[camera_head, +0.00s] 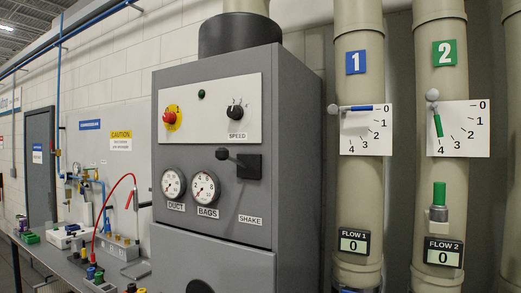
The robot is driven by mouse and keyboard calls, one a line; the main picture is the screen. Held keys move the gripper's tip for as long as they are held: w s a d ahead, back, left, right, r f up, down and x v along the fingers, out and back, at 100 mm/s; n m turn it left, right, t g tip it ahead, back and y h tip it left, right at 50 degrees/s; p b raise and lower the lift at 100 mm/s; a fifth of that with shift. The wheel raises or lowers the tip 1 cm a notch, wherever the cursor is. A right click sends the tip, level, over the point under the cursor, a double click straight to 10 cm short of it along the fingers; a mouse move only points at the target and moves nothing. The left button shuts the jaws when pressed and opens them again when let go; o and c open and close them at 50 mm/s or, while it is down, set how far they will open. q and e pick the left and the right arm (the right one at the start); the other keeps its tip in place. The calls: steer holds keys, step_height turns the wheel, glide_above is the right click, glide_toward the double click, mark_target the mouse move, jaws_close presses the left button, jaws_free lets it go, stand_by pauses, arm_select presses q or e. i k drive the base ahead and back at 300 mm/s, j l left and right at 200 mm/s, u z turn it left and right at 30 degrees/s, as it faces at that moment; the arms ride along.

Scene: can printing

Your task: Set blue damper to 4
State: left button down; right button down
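The blue damper handle (362,108) is on the beige pipe marked with a blue number 1 sign (355,62). Its lever lies flat, pointing right from its pivot at the left, toward the 0 mark of the white scale plate (365,146). The plate reads 0 to 4 from the upper right round to the bottom, with 4 (351,149) below the pivot. The Flow 1 display (353,242) below reads 0. Neither of my grippers is in view.
Pipe 2 (444,26) to the right carries a green damper handle (438,126) pointing down near 4, a green-topped fitting (438,195) and a Flow 2 display (443,252) reading 0. A grey control cabinet (300,160) stands left of pipe 1. A cluttered bench (75,272) is farther left.

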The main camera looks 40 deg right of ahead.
mark_target(333, 110)
steer(key=z, duration=1.9)
